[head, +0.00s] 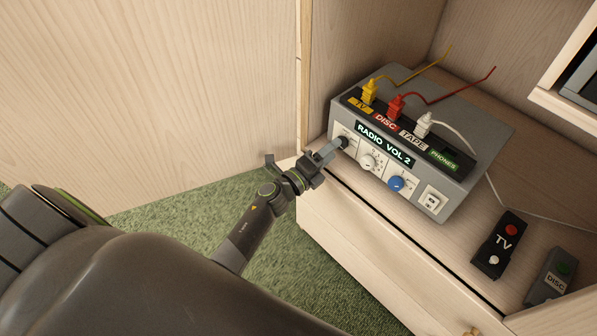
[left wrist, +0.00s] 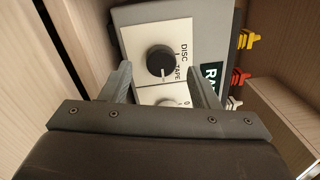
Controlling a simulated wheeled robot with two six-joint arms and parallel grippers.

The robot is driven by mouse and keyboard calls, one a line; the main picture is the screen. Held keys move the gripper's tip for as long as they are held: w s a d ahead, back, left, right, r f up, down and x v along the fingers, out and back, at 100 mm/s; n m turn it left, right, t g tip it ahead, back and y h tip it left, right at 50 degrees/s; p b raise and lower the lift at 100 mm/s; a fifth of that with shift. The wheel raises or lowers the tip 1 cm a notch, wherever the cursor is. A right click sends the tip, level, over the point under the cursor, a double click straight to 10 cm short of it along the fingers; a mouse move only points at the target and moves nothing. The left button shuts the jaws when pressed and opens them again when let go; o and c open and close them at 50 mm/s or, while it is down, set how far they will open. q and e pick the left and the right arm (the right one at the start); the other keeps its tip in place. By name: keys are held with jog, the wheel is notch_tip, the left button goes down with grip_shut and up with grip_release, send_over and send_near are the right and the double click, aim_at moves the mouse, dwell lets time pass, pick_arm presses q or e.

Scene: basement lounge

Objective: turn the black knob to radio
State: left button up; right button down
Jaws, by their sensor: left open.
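The black knob (head: 343,142) is at the left end of the grey box's white front panel. In the left wrist view the round black knob (left wrist: 160,61) has a small pale mark near its lower edge, and DISC and TAPE are printed beside it. The grey box (head: 478,137) has a display (head: 386,144) reading RADIO VOL 2. My left gripper (head: 329,153) is open at the knob. In the left wrist view its fingers (left wrist: 159,76) are on either side of the knob, with gaps showing. My right gripper is not in view.
A white knob (head: 367,162), a blue knob (head: 396,184) and a white socket panel (head: 432,200) sit farther right on the front. Yellow, red and white plugs stand on top. A wooden wall is close left.

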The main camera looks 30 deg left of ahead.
pick_arm(q)
jog(key=r+v, duration=0.1)
jog(key=v, duration=1.3)
jog(key=shift+s+f+b, duration=0.3)
jog(key=shift+s+f, duration=0.1)
jog(key=shift+f, duration=0.1)
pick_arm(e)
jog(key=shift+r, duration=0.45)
pick_arm(q)
jog(key=shift+a, duration=0.15)
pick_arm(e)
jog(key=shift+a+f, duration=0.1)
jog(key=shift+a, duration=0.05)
